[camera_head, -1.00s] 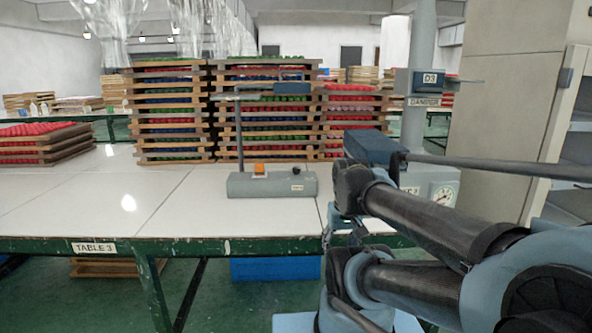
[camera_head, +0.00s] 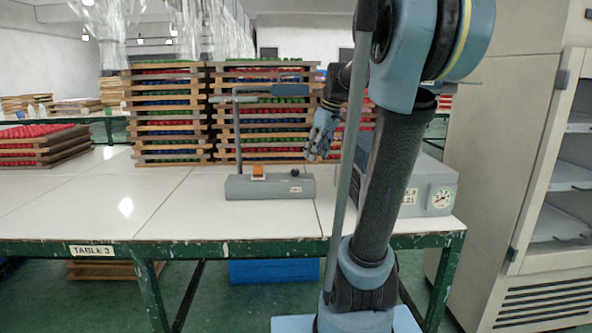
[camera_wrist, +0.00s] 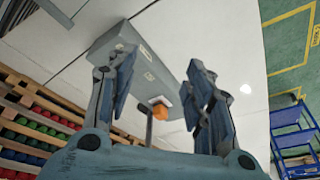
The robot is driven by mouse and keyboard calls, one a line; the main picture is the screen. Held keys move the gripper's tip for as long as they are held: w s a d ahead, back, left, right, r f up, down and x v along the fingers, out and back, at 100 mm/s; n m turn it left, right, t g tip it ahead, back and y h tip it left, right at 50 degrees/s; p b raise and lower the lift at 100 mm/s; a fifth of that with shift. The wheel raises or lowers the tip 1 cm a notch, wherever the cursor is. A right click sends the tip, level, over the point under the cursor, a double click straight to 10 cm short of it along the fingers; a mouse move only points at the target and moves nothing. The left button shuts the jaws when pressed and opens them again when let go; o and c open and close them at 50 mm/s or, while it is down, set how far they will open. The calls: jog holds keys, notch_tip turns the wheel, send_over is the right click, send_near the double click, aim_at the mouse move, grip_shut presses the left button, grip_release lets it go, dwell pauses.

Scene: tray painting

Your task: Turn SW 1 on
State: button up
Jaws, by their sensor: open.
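A grey box base (camera_head: 270,187) stands on the table with a thin post and a lamp-like bar above it. An orange switch (camera_head: 258,170) is on its top left, and a black knob (camera_head: 295,172) is on its top right. A small label on its front is too small to read, so I cannot tell which part is SW 1. My gripper (camera_head: 313,154) is open and empty, fingers pointing down, above and right of the box, apart from it. In the wrist view the orange switch (camera_wrist: 160,112) shows between my open fingers (camera_wrist: 160,75).
Stacked wooden trays of coloured pieces (camera_head: 170,110) stand behind the box. A grey unit with a round gauge (camera_head: 425,192) is at the table's right end, partly behind my arm.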

jog(key=w+r+n+y, duration=0.1)
jog(key=w+r+n, duration=0.3)
jog(key=w, duration=0.7)
send_near(295, 169)
jog(key=shift+m, duration=0.4)
jog(key=x, duration=0.8)
jog(key=shift+s+f, duration=0.1)
jog(key=shift+f, duration=0.2)
jog(key=c, duration=1)
